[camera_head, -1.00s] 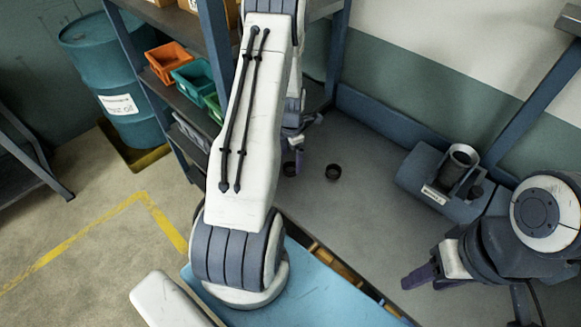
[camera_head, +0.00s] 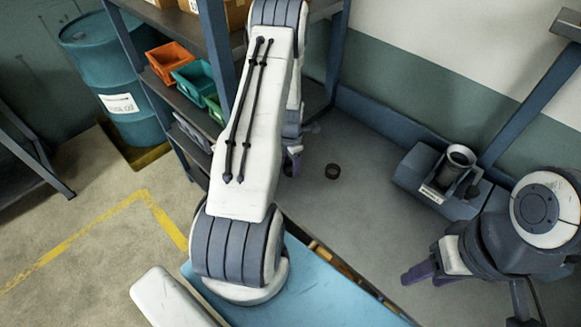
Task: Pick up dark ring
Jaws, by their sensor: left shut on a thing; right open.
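A small dark ring (camera_head: 333,171) lies on the grey worktop, right of my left gripper. My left gripper (camera_head: 292,162), partly hidden behind my own arm, is low over the worktop and shut on another dark ring, of which almost nothing shows. My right gripper (camera_head: 420,272) is open and empty over the front of the worktop, well away from the rings.
A blue-grey grinder (camera_head: 415,175) with a metal cylinder (camera_head: 460,157) on top stands at the back right. A shelf rack with an orange bin (camera_head: 168,62) and a teal bin (camera_head: 195,78) is at left. The middle of the grey worktop (camera_head: 365,225) is clear.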

